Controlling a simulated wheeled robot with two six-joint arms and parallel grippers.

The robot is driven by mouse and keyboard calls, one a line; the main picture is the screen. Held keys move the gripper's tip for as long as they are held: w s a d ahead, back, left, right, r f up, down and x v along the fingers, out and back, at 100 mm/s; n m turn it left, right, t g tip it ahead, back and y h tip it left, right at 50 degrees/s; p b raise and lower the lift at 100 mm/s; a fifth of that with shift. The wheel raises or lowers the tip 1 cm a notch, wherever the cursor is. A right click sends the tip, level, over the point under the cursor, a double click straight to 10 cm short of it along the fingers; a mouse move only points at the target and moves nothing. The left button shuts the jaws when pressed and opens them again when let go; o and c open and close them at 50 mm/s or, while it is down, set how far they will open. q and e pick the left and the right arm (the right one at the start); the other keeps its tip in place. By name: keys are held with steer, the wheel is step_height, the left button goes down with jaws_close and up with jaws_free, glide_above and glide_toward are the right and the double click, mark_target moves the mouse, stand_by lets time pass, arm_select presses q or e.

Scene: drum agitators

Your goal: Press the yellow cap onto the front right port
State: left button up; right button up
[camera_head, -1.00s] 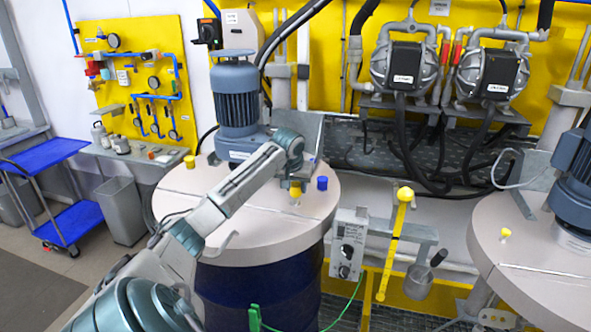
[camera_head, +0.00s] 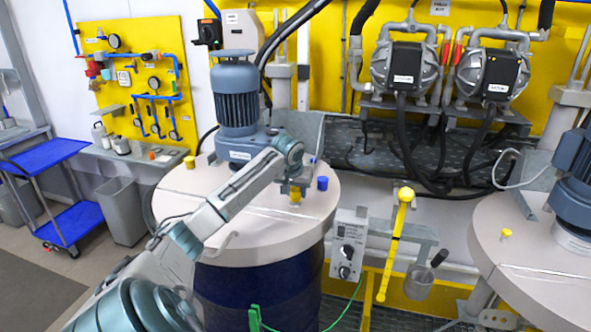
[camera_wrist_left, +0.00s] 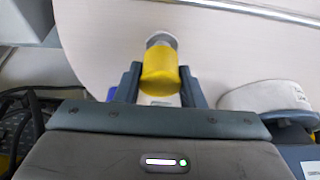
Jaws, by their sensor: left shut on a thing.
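The yellow cap (camera_head: 295,197) is low over the right part of the left drum's pale lid (camera_head: 262,220). My left gripper (camera_head: 296,186) points down and is shut on the cap. In the left wrist view the yellow cap (camera_wrist_left: 160,72) sits between the two dark fingers (camera_wrist_left: 159,88). The pale round port (camera_wrist_left: 161,39) shows just past the cap's far end, in line with it. The cap hides most of the port, so I cannot tell how far it is seated. My right gripper is not in view.
A blue cap (camera_head: 322,183) stands on the lid just right of my gripper. The blue agitator motor (camera_head: 236,100) rises behind. Another yellow cap (camera_head: 190,162) is at the lid's left edge. A control box (camera_head: 348,245) and yellow-handled lever (camera_head: 396,240) stand right of the drum.

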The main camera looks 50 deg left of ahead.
arm_select(q)
steer(key=shift+f, duration=0.35)
steer(key=shift+f, duration=0.4)
stand_by(0.5)
steer(key=shift+s+d+f, duration=0.1)
steer(key=shift+f, duration=0.25)
steer(key=shift+c, duration=0.3)
steer(key=o, duration=1.1)
steer(key=shift+r, duration=0.1)
steer(key=shift+r, duration=2.05)
